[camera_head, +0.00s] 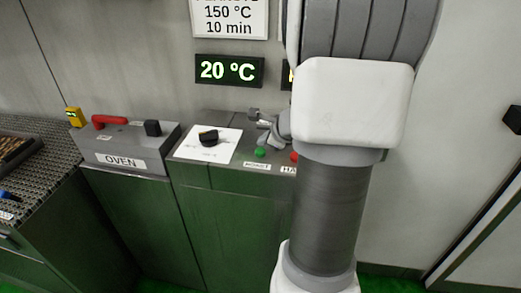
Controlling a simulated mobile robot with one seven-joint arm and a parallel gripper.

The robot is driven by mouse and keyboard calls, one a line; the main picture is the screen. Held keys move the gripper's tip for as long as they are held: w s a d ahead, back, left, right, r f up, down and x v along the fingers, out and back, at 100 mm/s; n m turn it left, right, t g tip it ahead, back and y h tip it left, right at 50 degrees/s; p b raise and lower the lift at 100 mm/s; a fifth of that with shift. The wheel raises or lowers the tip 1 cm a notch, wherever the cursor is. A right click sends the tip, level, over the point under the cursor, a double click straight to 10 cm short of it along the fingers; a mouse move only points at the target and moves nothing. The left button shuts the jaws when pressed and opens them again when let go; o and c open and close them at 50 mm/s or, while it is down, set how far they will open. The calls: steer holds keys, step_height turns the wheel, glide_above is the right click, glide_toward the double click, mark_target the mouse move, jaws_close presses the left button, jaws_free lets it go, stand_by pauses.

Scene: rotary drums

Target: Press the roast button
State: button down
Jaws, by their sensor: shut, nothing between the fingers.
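The green roast button (260,153) sits on the grey top of the control cabinet, just above a white label reading ROAST (257,164). My gripper (263,138) is shut and empty, seen small beside my arm. In the picture it is just above the green button and looks apart from it; the height of the gap is hard to judge. A red button (294,157) lies to the right, partly hidden by my arm, with a partly covered label beginning HA (289,169).
A white dial plate with a black knob (208,138) is left of the buttons. Further left is the OVEN panel (128,143) with a red handle (109,121). A display (229,71) reads 20 °C on the wall. My arm blocks the right part of the cabinet.

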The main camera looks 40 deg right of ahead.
mark_target(263, 152)
steer(key=shift+f, duration=0.15)
stand_by(0.3)
steer(key=shift+f+b, duration=0.3)
steer(key=shift+b, duration=0.25)
steer(key=shift+f+b, duration=0.55)
steer(key=shift+b, duration=0.05)
stand_by(0.5)
steer(key=shift+r, duration=0.15)
steer(key=shift+r+p, duration=0.75)
steer(key=shift+r, duration=0.05)
step_height(263, 152, up, 5)
steer(key=p, duration=0.4)
steer(key=shift+r, duration=0.1)
stand_by(0.8)
